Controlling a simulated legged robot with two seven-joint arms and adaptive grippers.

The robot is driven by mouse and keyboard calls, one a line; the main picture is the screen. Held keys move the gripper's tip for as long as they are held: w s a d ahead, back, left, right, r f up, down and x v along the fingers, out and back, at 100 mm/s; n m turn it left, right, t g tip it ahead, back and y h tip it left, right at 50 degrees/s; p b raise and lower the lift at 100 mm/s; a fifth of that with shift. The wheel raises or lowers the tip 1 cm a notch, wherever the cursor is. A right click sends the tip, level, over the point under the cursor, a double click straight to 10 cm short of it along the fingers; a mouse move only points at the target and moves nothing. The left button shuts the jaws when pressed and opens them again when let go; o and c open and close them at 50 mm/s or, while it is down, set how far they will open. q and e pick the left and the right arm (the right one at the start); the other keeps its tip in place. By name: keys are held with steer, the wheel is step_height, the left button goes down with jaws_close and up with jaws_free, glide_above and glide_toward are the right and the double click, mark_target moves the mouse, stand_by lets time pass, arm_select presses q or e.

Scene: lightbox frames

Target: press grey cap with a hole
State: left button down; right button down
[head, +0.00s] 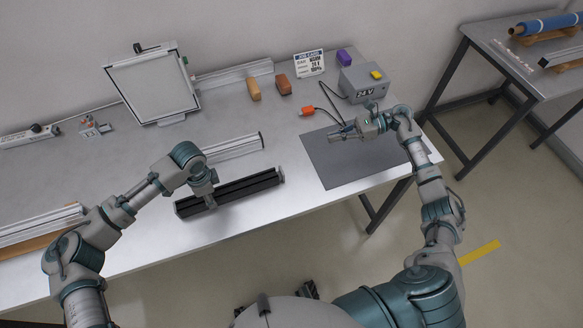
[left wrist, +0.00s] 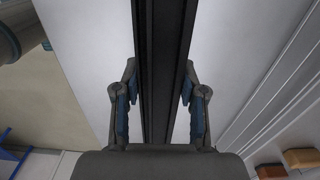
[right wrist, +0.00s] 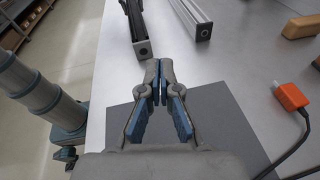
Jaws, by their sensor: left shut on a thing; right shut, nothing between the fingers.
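A black profile bar (head: 232,192) lies along the table's front edge. My left gripper (head: 211,203) is shut on it; in the left wrist view the fingers (left wrist: 158,80) sit on both sides of the bar (left wrist: 160,40). My right gripper (head: 335,135) is shut and empty above the dark grey mat (head: 345,170). In the right wrist view its tips (right wrist: 160,68) meet, pointing toward the square near end of the black bar (right wrist: 143,46). That end face has a small pale spot. I cannot tell whether this is a grey cap with a hole.
A silver profile (head: 232,147) lies behind the black bar. An orange connector (head: 307,112) on a cable lies near the mat, by a grey box with a yellow button (head: 364,83). Tan (head: 254,90) and brown (head: 284,84) blocks stand behind. A framed panel (head: 152,85) stands back left.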

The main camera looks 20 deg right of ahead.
steer(key=a+f+n+g+h, duration=0.2)
steer(key=shift+s+f+n+g+h, duration=0.3)
steer(key=shift+s+f, duration=0.1)
steer(key=shift+s+a+f+n+g+h, duration=0.15)
steer(key=shift+f+n+g+h, duration=0.15)
steer(key=shift+f+h, duration=0.15)
steer(key=shift+f, duration=0.1)
glide_toward(292, 175)
steer(key=a, duration=0.1)
steer(key=a+f, duration=0.1)
steer(key=a, duration=0.3)
steer(key=shift+a+f, duration=0.15)
steer(key=shift+f, duration=0.15)
steer(key=shift+a, duration=1.1)
steer(key=shift+a+r, duration=0.1)
steer(key=shift+a, duration=0.5)
